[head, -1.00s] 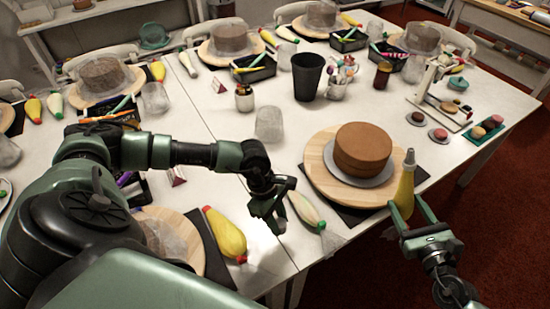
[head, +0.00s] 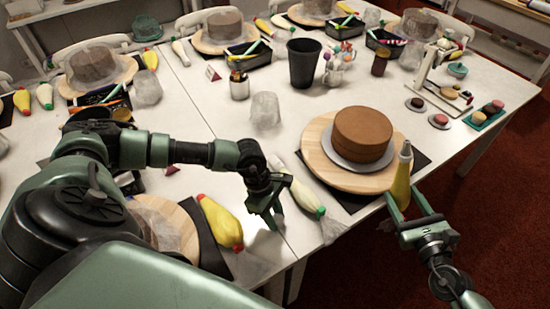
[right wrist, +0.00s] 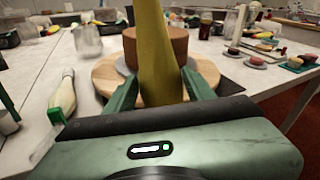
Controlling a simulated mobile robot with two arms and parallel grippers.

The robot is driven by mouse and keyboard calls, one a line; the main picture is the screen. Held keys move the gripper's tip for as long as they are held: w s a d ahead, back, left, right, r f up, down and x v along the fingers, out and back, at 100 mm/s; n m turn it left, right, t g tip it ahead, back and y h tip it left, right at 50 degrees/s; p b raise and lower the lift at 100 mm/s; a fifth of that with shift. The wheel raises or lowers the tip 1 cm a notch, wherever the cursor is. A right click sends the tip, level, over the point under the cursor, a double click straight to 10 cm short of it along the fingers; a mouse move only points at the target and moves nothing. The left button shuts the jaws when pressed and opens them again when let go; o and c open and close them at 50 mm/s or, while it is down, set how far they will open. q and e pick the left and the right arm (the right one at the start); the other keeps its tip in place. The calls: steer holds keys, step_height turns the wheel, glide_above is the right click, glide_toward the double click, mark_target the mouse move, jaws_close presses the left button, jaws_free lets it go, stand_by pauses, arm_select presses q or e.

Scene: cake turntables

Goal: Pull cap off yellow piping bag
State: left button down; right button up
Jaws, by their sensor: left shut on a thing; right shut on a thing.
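A yellow piping bag (head: 402,180) stands upright in my right gripper (head: 402,196), which is shut on it in front of the cake board. Its grey nozzle points up, and no cap shows on it. In the right wrist view the yellow bag (right wrist: 158,60) rises between the green fingers (right wrist: 156,92), its top out of frame. My left gripper (head: 270,208) is lower to the left, apart from the bag, between the white bag and another yellow bag. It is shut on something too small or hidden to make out.
A brown cake (head: 362,135) stands on a round wooden board (head: 312,148). A white piping bag with a green tip (head: 305,197) lies beside my left gripper. A red-tipped yellow bag (head: 220,222) lies left. A black cup (head: 303,64) and clear cup (head: 265,110) stand behind.

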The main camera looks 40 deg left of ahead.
mark_target(407, 190)
arm_select(q)
steer(key=shift+a, duration=0.1)
arm_select(e)
steer(key=shift+w+a, duration=0.1)
arm_select(q)
steer(key=shift+f, duration=0.3)
arm_select(e)
steer(key=shift+f, duration=0.2)
arm_select(q)
steer(key=c, duration=1)
jaws_free()
steer(key=shift+c, duration=0.2)
steer(key=shift+r, duration=0.15)
arm_select(e)
steer(key=shift+r, duration=0.1)
arm_select(q)
steer(key=shift+r+p, duration=1.65)
steer(key=shift+r, duration=1.25)
arm_select(e)
steer(key=shift+r, duration=1.75)
steer(key=shift+c, duration=0.2)
